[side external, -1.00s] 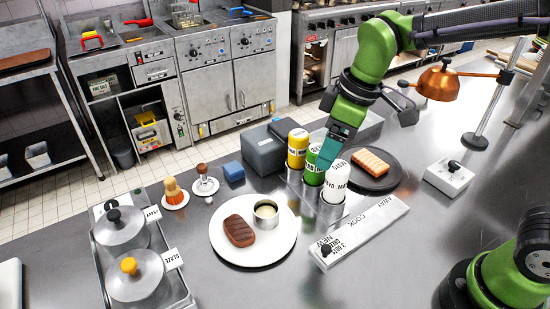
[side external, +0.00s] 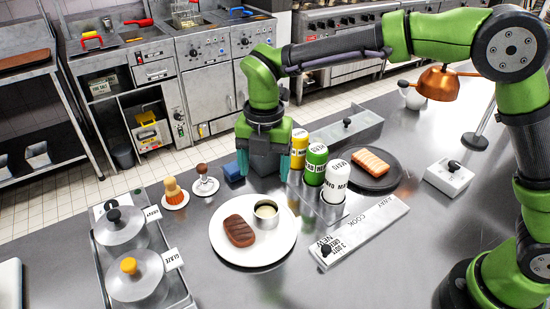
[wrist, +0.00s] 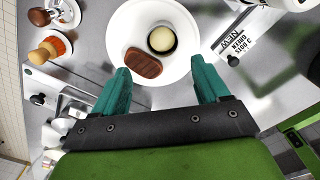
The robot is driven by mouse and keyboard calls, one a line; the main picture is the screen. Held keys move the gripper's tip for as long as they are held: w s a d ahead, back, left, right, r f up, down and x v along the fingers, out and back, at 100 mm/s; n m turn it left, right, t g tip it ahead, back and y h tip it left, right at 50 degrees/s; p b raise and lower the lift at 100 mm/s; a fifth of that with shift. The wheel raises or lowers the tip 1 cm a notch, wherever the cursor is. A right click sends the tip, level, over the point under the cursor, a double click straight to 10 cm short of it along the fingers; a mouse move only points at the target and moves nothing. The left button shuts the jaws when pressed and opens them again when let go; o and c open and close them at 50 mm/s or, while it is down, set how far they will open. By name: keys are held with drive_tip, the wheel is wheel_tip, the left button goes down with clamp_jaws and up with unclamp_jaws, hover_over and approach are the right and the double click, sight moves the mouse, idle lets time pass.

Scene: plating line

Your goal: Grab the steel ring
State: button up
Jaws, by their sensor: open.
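The steel ring (side external: 266,211) stands upright on the white plate (side external: 226,246), beside a brown seared piece of meat (side external: 239,231). Something pale fills it. In the wrist view the ring (wrist: 161,40) lies ahead of the fingers, roughly midway between their lines, with the meat (wrist: 143,63) to its left. My gripper (side external: 264,166) is open and empty, pointing down behind the plate in the side view and apart from the ring. Its teal fingers are spread wide in the wrist view (wrist: 164,76).
Yellow, green and white bottles (side external: 338,178) stand in a steel holder just right of my gripper. A blue block (side external: 233,171) and two brush-like tools (side external: 174,191) are to the left. Lidded pots (side external: 135,276) stand at the front left. A labelled bar (side external: 362,233) lies right of the plate.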

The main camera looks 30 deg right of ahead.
hover_over(266, 214)
drive_tip(key=f, duration=0.7)
drive_tip(key=shift+w+d+f, duration=0.1)
drive_tip(key=shift+w+f, duration=0.1)
drive_tip(key=shift+w, duration=0.05)
drive_tip(key=shift+s+f, duration=0.15)
drive_tip(key=shift+f, duration=1.25)
drive_tip(key=shift+s+f, duration=0.1)
drive_tip(key=shift+f, duration=1.25)
drive_tip(key=c, duration=0.8)
drive_tip(key=shift+r, duration=0.2)
